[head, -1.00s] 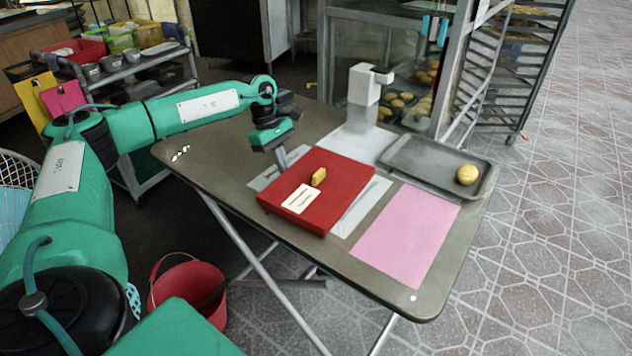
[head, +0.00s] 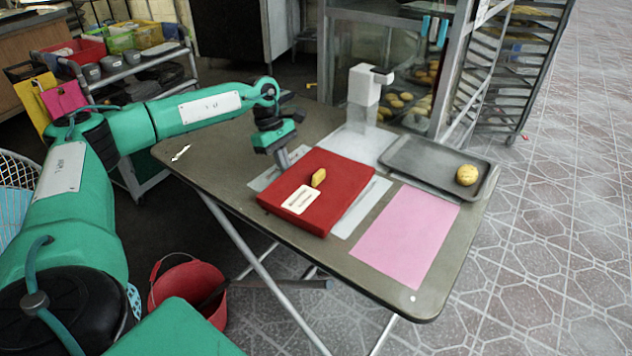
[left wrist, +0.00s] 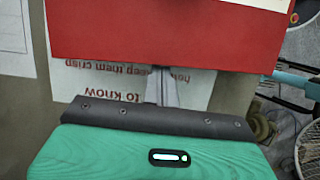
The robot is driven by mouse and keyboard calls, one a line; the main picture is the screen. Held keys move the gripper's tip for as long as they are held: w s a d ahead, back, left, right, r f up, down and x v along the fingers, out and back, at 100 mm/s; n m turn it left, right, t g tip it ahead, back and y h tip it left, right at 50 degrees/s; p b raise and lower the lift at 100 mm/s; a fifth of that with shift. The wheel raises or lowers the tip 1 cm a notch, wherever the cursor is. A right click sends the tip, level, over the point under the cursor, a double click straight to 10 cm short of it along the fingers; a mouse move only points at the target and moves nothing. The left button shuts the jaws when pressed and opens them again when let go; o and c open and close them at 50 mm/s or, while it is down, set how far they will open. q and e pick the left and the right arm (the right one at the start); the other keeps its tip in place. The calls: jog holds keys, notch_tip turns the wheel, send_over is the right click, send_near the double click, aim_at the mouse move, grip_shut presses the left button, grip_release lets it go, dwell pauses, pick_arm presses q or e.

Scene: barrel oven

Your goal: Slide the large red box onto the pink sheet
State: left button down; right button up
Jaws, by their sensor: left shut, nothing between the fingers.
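The large red box (head: 342,199) lies flat on the folding table, on top of white printed paper, with a white label and a small yellow piece on its top. The pink sheet (head: 407,236) lies bare to the right of the box, with a strip of white paper between them. My left gripper (head: 282,160) is shut and points down at the box's far-left side. In the left wrist view the shut fingers (left wrist: 162,85) are close to the edge of the red box (left wrist: 165,35); I cannot tell whether they touch it. My right gripper is not in view.
A grey tray (head: 425,162) with a round yellow bun (head: 467,175) sits behind the pink sheet. A white dispenser-like object (head: 364,88) stands at the table's back. A red bucket (head: 188,288) is on the floor. The table's front edge is close to the box and sheet.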

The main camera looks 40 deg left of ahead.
aim_at(320, 182)
pick_arm(q)
jog(key=shift+d+p, duration=0.3)
jog(key=shift+d, duration=1.5)
jog(key=shift+s+d+p, duration=0.15)
jog(key=shift+d+p, duration=0.25)
jog(key=shift+d, duration=1.45)
jog(key=shift+d, duration=2.1)
